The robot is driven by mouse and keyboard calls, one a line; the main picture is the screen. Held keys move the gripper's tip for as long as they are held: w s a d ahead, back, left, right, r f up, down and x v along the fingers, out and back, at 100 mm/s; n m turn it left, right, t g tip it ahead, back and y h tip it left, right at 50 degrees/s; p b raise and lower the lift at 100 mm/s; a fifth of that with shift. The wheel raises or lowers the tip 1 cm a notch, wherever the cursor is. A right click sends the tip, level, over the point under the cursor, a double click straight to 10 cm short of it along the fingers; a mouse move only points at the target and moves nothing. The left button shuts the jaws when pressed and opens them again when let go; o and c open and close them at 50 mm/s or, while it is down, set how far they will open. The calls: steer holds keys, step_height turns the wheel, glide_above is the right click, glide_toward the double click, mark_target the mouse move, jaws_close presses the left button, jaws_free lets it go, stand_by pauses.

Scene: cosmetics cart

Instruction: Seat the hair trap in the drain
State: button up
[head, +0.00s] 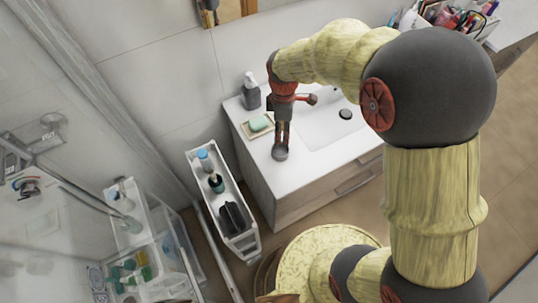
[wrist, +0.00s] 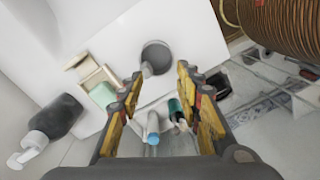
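The hair trap, seen as a round grey cup (head: 280,153) with a short tab, is on the white counter near its front left edge. In the wrist view the grey cup (wrist: 156,55) lies just beyond the fingertips, its tab pointing toward the gap. My gripper (head: 283,140) points down over the counter at the trap. In the wrist view my gripper (wrist: 159,76) is open, with nothing between its fingers. The dark round drain (head: 345,114) is in the basin, right of my gripper; it does not show in the wrist view.
A soap dish (head: 262,131) with green soap and a grey pump bottle (head: 251,97) stand left of my gripper. The faucet (head: 311,99) is close on its right. A white cart (head: 240,213) with bottles stands beside the vanity. Open basin lies right.

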steer(key=shift+w+a+r+n, duration=0.35)
steer(key=shift+w+a+n, duration=0.3)
steer(key=shift+n, duration=0.35)
steer(key=shift+w+a+r+n+t, duration=0.1)
steer(key=shift+w+r+n+t, duration=0.15)
steer(key=shift+n, duration=0.45)
steer(key=shift+s+n, duration=0.1)
steer(key=shift+n, duration=0.5)
steer(key=shift+f+n, duration=0.1)
steer(key=shift+n, duration=0.5)
step_height(320, 180, down, 2)
steer(key=shift+f, duration=0.1)
steer(key=shift+w+d+f+b, duration=0.15)
steer(key=shift+f+b, duration=0.1)
steer(key=shift+f, duration=1.15)
steer(key=shift+w+d+f+b, duration=0.15)
steer(key=shift+f+b, duration=0.05)
steer(key=shift+f, duration=1.15)
jaws_close()
